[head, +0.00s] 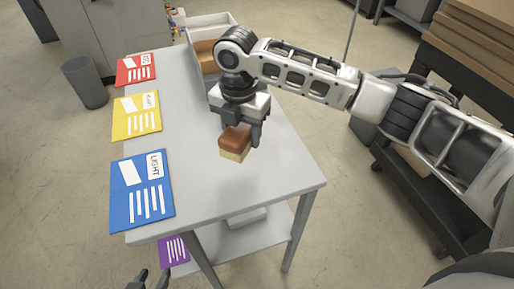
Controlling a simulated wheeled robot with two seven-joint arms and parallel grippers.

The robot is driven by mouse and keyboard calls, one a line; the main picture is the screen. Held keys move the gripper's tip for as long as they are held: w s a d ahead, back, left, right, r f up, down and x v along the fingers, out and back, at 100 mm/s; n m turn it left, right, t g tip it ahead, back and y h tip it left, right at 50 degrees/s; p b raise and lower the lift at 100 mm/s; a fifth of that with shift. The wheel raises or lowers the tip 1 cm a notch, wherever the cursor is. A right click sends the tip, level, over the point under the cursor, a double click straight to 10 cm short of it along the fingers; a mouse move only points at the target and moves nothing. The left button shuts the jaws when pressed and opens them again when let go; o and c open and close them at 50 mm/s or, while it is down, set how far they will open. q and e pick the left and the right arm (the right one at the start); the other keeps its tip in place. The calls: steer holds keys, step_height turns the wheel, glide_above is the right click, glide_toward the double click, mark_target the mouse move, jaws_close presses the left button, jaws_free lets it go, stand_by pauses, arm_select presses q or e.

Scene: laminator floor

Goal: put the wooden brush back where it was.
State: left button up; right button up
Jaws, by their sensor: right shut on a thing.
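The wooden brush (234,144) has a reddish-brown top and pale bristles below. My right gripper (240,129) reaches in from the right and is shut on it, pointing down. The brush is over the middle of the grey table (215,195), bristles downward; I cannot tell whether it touches the top. My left gripper (152,279) shows only its dark fingertips at the bottom edge, apart and empty, in front of the table.
Red (136,69), yellow (137,115) and blue (141,190) cards lie along the table's left edge. A purple card (174,250) shows lower down. A grey tray (208,22) with a brown box stands at the back. A bin (85,83) stands left; a loaded cart (470,45) stands right.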

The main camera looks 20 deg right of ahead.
mark_target(257, 161)
steer(key=shift+s+d+f, duration=0.2)
steer(key=shift+d+f, duration=0.8)
steer(key=shift+f, duration=0.2)
steer(key=shift+d+f, duration=0.55)
steer(key=shift+f, duration=0.2)
step_height(257, 161, down, 3)
steer(key=shift+s+d+r, duration=0.1)
steer(key=shift+r, duration=0.1)
arm_select(q)
steer(key=shift+w+r, duration=0.2)
steer(key=shift+w, duration=0.2)
arm_select(e)
steer(key=shift+f, duration=0.3)
steer(key=shift+f, duration=0.15)
steer(key=o, duration=0.9)
arm_select(q)
steer(key=shift+s+f, duration=0.1)
steer(key=shift+s, duration=0.15)
